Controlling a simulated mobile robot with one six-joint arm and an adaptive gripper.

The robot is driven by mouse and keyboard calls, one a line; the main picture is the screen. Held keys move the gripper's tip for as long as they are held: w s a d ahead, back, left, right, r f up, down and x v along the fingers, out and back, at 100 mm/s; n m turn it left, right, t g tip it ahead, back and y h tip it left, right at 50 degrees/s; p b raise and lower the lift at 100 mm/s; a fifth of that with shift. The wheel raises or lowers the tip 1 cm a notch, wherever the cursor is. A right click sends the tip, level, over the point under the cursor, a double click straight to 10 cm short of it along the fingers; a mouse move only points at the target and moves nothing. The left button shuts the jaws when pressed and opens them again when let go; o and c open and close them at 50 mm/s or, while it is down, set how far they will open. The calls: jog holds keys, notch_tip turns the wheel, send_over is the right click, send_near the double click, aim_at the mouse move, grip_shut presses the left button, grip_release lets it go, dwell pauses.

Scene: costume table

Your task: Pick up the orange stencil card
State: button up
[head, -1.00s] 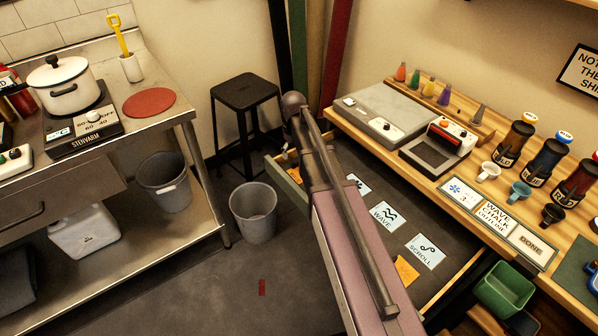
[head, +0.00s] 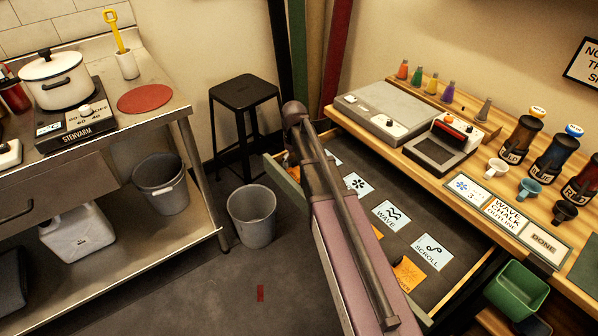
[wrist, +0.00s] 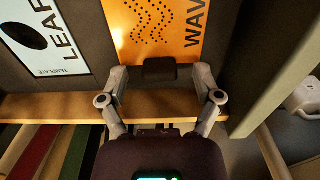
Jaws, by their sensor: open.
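In the wrist view an orange stencil card (wrist: 158,25) with wavy rows of dark dots and letters "WAV" lies flat, cut off by the top edge. My gripper (wrist: 161,73) is open, its fingers spread near the card's lower edge. A dark block (wrist: 158,71) sits between the fingertips at that edge; I cannot tell whether anything touches. In the head view my arm hides the gripper. Orange shows at the far left of the open drawer (head: 467,237) beside my arm, and another orange card (head: 409,277) lies at its near end.
A white leaf template card (wrist: 70,50) lies left of the orange card. A wooden drawer wall (wrist: 65,108) runs below, and a grey-green panel (wrist: 277,65) rises close at right.

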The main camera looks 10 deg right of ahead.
dwell(0.4)
jog(key=c, duration=1)
jog(key=shift+o, duration=0.2)
jog(key=shift+r, duration=0.1)
notch_tip(320, 180, up, 10)
jog(key=p, duration=1)
